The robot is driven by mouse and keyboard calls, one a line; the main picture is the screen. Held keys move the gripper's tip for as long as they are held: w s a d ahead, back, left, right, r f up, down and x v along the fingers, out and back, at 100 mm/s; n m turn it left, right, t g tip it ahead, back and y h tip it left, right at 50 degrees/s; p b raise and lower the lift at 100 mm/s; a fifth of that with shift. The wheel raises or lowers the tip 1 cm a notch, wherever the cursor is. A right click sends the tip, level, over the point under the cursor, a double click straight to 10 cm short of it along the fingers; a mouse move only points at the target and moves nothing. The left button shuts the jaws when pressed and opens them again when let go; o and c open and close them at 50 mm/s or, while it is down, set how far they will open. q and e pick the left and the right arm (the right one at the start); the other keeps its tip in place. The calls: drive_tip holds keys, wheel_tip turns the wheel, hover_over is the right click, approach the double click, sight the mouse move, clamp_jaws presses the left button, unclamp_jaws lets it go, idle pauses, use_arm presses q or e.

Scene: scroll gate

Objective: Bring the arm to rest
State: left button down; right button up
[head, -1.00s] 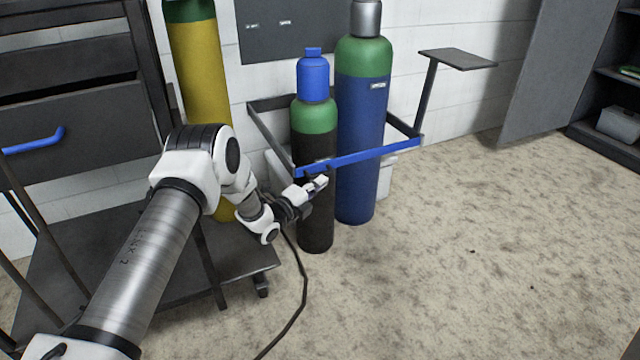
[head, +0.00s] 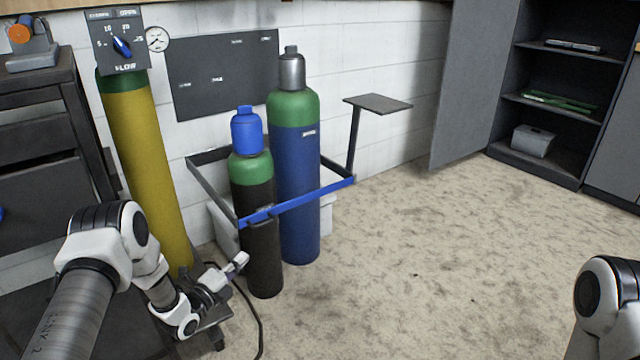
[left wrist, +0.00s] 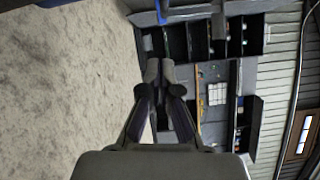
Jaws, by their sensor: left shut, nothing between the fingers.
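My left arm comes in from the lower left in the head view. Its gripper (head: 236,266) is shut and empty, low in front of the black cylinder with a green shoulder and blue cap (head: 260,225). In the left wrist view the two fingers (left wrist: 160,72) meet at their tips with nothing between them. The blue gate bar (head: 298,203) runs across the front of the black cylinder and the blue cylinder (head: 297,165), above the gripper. Of my right arm only a white and black joint shows at the lower right; its gripper is out of view.
A yellow cylinder (head: 147,165) with a flow dial (head: 118,45) stands behind my left arm. A dark drawer cabinet (head: 40,140) is at the left. A small shelf on a post (head: 378,104) and an open cabinet (head: 550,100) stand right. The floor (head: 430,260) is clear.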

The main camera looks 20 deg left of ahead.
use_arm(q)
drive_tip(key=s+d+f+g+h, duration=0.1)
drive_tip(key=s+d+f+g, duration=0.1)
drive_tip(key=d, duration=0.7)
drive_tip(key=s+d+f+n+g+y+p, duration=0.1)
drive_tip(key=s+d+f+n+g, duration=0.4)
drive_tip(key=s+d+f, duration=0.4)
drive_tip(key=s+a+f+n+g+y, duration=0.2)
drive_tip(key=s+n+g, duration=0.45)
drive_tip(key=s, duration=0.85)
drive_tip(key=s+a+f+n+g+y, duration=0.15)
drive_tip(key=s+n+g, duration=0.25)
drive_tip(key=s+n, duration=0.85)
wheel_tip(320, 180, up, 38)
drive_tip(key=s+m+p, duration=0.1)
drive_tip(key=s+p, duration=0.1)
drive_tip(key=p, duration=3.6)
drive_tip(key=shift+s+a+r+y, duration=0.25)
drive_tip(key=shift+s+a+y, duration=0.05)
drive_tip(key=shift+a+y, duration=0.15)
